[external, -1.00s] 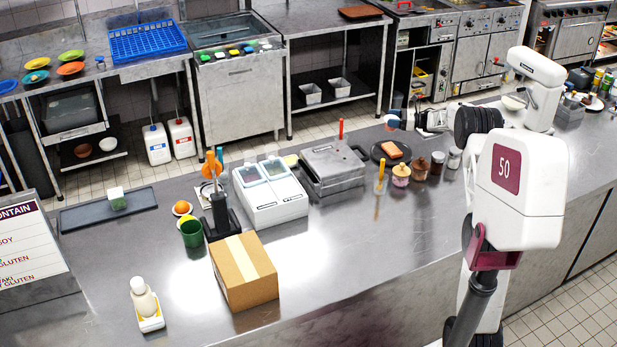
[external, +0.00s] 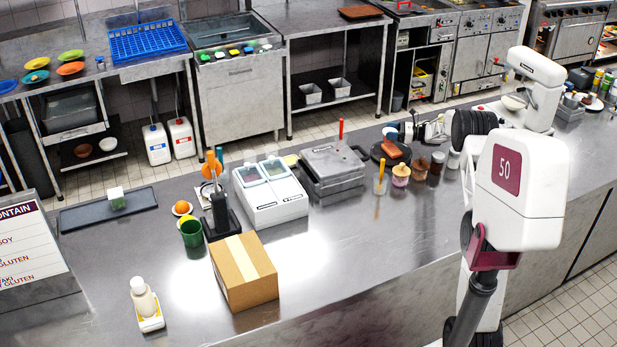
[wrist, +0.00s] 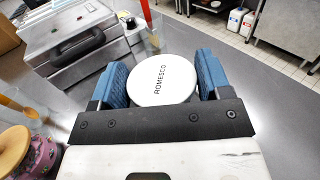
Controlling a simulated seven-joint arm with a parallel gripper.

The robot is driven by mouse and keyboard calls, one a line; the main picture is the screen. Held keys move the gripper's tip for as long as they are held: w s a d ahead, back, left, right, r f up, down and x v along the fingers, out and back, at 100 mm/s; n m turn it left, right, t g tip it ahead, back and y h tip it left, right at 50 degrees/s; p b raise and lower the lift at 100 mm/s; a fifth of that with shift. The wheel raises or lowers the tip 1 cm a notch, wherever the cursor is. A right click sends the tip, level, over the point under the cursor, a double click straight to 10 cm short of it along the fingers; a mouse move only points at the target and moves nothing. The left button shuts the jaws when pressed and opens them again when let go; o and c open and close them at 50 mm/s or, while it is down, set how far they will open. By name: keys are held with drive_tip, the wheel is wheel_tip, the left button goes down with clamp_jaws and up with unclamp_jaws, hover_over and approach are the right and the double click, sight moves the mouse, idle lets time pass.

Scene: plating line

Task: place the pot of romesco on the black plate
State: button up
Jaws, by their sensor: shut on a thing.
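The pot of romesco (wrist: 165,80) shows its round white lid, lettered ROMESCO, in the wrist view. My gripper (wrist: 163,90) is shut on it, with a blue finger on each side. The pot is mostly hidden there. The plate does not show clearly in the wrist view, and I cannot tell whether the pot touches anything.
The front counter is clear right of the cardboard box (external: 244,272).

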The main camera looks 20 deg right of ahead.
drive_tip(key=shift+f, duration=0.8)
drive_tip(key=shift+f, duration=0.15)
drive_tip(key=o, duration=1)
drive_tip(key=shift+c, duration=0.2)
